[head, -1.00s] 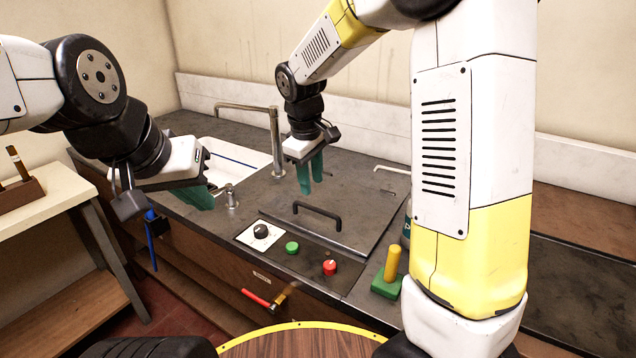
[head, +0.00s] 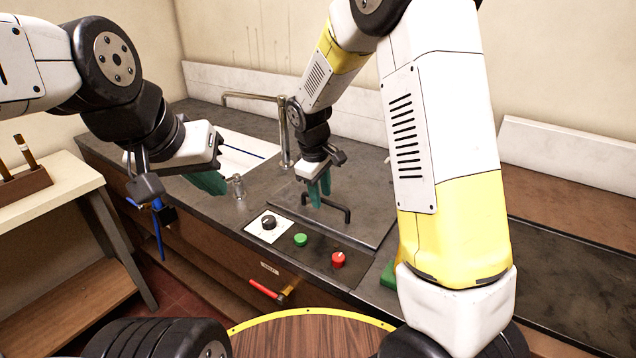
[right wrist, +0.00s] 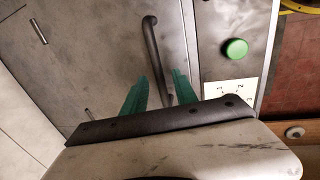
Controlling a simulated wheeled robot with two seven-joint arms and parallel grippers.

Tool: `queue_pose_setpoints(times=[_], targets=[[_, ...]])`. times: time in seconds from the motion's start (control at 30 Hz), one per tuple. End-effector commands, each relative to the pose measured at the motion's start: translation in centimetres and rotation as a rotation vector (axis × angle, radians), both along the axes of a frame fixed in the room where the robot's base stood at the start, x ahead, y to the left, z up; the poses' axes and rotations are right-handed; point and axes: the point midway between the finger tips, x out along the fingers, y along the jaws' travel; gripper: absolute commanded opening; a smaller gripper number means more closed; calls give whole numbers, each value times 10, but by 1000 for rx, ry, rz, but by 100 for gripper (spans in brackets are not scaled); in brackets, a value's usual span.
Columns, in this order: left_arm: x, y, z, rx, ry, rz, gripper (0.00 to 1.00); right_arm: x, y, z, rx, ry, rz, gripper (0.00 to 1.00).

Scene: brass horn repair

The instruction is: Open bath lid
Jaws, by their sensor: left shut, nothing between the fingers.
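The bath lid (head: 372,217) is a flat dark grey metal panel lying closed in the worktop. Its black bar handle (head: 340,207) stands up near the lid's front edge. My right gripper (head: 319,197) is over the handle's left part, fingers pointing down. In the right wrist view the handle (right wrist: 153,45) runs down between the two green fingers of the open right gripper (right wrist: 160,90); whether they touch it I cannot tell. The lid (right wrist: 90,55) fills the left of that view. My left gripper (head: 208,183) is shut and empty, left of the lid near the sink.
A control panel with a black knob (head: 268,222), a green button (head: 300,240) and a red button (head: 338,259) lies in front of the lid. A tap (head: 284,135) stands behind left by the sink (head: 240,150). A red-handled valve (head: 264,289) is on the cabinet front.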

Motion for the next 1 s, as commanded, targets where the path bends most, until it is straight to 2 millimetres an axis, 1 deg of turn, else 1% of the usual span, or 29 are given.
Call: queue_pose_setpoints(times=[0.07, 0.17, 0.23, 0.27, 1.0], targets=[[0, 0, 0, 0, 0, 0, 0, 0, 0, 0, 0, 0, 0, 34], [0, 0, 0, 0, 0, 0, 0, 0, 0, 0, 0, 0, 0, 17], [0, 0, 0, 0, 0, 0, 0, 0, 0, 0, 0, 0, 0, 3], [0, 0, 0, 0, 0, 0, 0, 0, 0, 0, 0, 0, 0, 0], [0, 0, 0, 0, 0, 0, 0, 0, 0, 1, 1, -1, 0, 0]])
